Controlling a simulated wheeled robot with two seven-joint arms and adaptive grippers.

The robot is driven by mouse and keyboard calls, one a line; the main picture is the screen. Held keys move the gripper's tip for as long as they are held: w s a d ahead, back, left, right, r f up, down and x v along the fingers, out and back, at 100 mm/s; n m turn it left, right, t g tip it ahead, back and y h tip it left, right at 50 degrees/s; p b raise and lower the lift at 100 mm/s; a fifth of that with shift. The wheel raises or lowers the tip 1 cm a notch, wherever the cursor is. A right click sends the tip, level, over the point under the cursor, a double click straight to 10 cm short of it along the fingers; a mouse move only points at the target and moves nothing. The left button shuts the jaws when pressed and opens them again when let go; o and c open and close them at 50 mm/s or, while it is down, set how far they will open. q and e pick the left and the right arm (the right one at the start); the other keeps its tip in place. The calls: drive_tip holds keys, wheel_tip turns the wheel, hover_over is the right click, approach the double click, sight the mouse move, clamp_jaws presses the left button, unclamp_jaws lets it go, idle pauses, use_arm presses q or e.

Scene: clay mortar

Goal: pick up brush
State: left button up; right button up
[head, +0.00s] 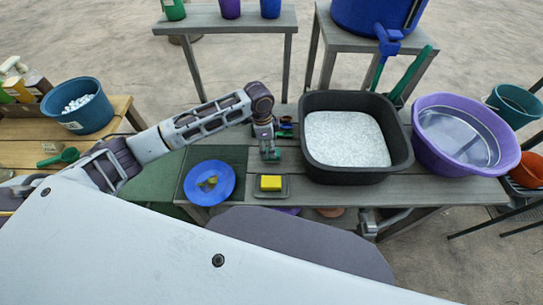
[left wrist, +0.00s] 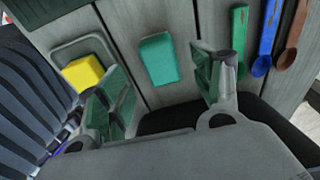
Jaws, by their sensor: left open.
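The likely brush is a teal-green rectangular block (left wrist: 158,60) lying flat on the grey slatted table; no bristles show. In the left wrist view it lies ahead of and between the two fingers of my left gripper (left wrist: 164,75), which are apart and hold nothing. In the head view my left gripper (head: 268,153) points down over the table, left of the black tub, and the block cannot be told clearly from the green finger pads. I cannot make out my right gripper.
A yellow sponge (head: 271,183) on a small grey tray (head: 286,190) and a blue plate (head: 222,189) lie nearby. A black tub (head: 311,167) of white granules and a purple basin (head: 427,156) stand to the right. Green (left wrist: 241,28), blue (left wrist: 267,35) and brown (left wrist: 293,40) utensils lie beyond the block.

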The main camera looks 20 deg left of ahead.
use_arm(q)
drive_tip(key=shift+f, duration=0.1)
drive_tip(key=shift+w+d+f, duration=0.1)
drive_tip(key=shift+d+f, duration=0.15)
drive_tip(key=shift+f, duration=1)
drive_tip(key=shift+w+d+f, duration=0.1)
drive_tip(key=shift+d+f, duration=0.1)
drive_tip(key=shift+f, duration=1.05)
drive_tip(key=c, duration=1.1)
drive_tip(key=shift+r, duration=0.1)
drive_tip(key=shift+r, duration=4.95)
